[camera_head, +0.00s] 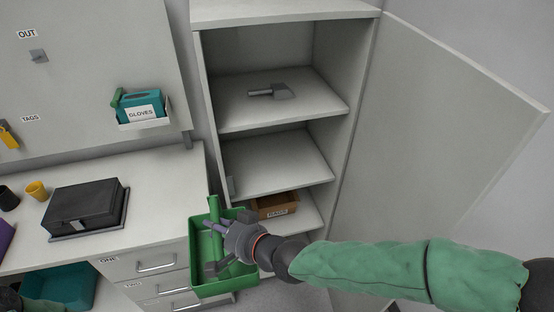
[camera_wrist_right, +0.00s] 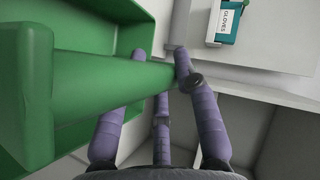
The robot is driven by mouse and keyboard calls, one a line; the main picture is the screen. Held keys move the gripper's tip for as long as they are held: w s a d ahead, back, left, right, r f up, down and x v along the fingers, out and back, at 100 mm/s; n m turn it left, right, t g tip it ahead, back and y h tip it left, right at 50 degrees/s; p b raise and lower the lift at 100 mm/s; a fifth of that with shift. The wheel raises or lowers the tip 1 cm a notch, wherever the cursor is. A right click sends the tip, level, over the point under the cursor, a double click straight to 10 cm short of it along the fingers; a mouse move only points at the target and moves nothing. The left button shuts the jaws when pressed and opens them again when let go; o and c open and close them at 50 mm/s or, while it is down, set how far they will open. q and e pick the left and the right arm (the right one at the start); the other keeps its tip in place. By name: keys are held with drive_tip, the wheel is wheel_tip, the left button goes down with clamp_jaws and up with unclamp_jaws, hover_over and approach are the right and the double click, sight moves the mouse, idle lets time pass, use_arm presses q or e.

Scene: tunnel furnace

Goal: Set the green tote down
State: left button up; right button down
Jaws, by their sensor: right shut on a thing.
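The green tote (camera_head: 240,285) hangs in front of the open cabinet, beside the drawers, in the head view. Its bar handle (camera_wrist_right: 100,80) crosses the right wrist view, with the tote wall (camera_wrist_right: 95,32) behind it. My right gripper (camera_head: 212,226) is shut on that handle; its purple fingers (camera_wrist_right: 160,72) lie on both sides of the bar. A small grey shape (camera_head: 214,268) shows over the tote's inside; I cannot tell whether it is a finger or an item. The tote's underside is hidden. My left gripper cannot be made out.
The open cabinet (camera_head: 275,143) has a grey tool (camera_head: 270,91) on its upper shelf, a bare middle shelf (camera_head: 275,165) and a brown box (camera_head: 275,206) low down. Its door (camera_head: 455,110) stands open at right. A black case (camera_head: 84,207) occupies the bench (camera_head: 160,215).

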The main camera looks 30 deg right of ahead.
drive_tip(key=shift+w+f, duration=0.25)
drive_tip(key=shift+f, duration=0.15)
drive_tip(key=w+d+f+m+h, duration=0.1)
drive_tip(key=d+f, duration=0.1)
drive_tip(key=f, duration=0.5)
drive_tip(key=w+d+f+m+h, duration=0.2)
drive_tip(key=d+f, duration=0.1)
drive_tip(key=f, duration=0.4)
drive_tip(key=w+d+f+m+t+h, duration=0.1)
drive_tip(key=w+d+f+h, duration=0.1)
drive_tip(key=f, duration=0.5)
drive_tip(key=shift+d+m, duration=0.3)
drive_tip(key=shift+d, duration=0.2)
drive_tip(key=shift+w+r, duration=0.1)
